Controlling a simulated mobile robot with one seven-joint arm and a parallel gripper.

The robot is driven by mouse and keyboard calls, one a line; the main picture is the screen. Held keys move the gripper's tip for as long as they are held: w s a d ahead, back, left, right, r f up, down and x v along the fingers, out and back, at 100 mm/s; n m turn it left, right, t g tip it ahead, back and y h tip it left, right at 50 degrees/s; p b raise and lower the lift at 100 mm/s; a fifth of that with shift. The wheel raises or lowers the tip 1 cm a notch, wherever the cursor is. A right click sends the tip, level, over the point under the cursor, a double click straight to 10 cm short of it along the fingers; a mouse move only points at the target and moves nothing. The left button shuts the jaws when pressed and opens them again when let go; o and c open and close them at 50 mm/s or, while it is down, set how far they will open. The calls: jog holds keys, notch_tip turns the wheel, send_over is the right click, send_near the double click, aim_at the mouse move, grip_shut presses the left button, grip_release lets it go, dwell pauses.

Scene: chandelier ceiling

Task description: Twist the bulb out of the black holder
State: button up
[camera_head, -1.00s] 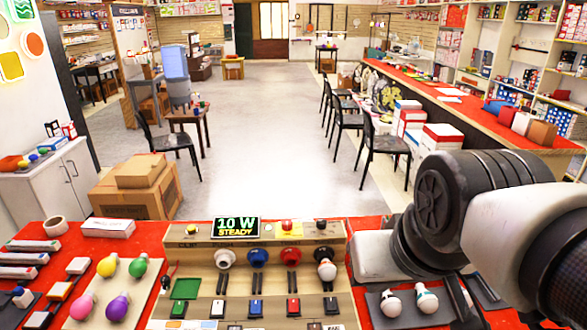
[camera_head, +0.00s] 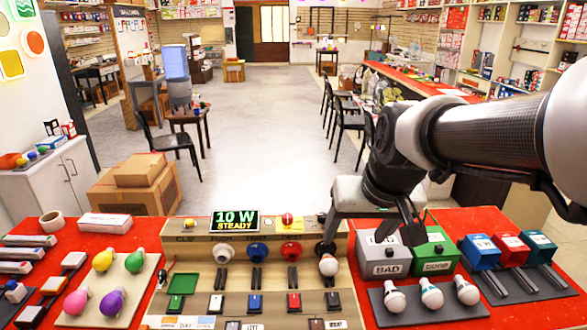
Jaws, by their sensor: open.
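The black holder (camera_head: 326,249) is the rightmost of a row of round holders on the beige test board. A white bulb (camera_head: 328,267) sits in it, facing forward. My gripper (camera_head: 410,236) is open and empty.
White (camera_head: 223,254), blue (camera_head: 257,251) and red (camera_head: 291,251) holders stand left of the black one. A display (camera_head: 235,221) reads "10 W STEADY". Grey (camera_head: 384,262) and green (camera_head: 434,250) bins stand right.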

jog(key=b, duration=0.4)
send_near(330, 265)
jog(key=shift+g+h, duration=0.3)
jog(key=shift+h, duration=0.1)
jog(key=x, duration=0.3)
jog(key=b+x, duration=0.1)
jog(key=x, duration=0.7)
jog(key=shift+w+a+b, duration=0.3)
jog(key=shift+b, duration=0.1)
jog(key=c, duration=1.1)
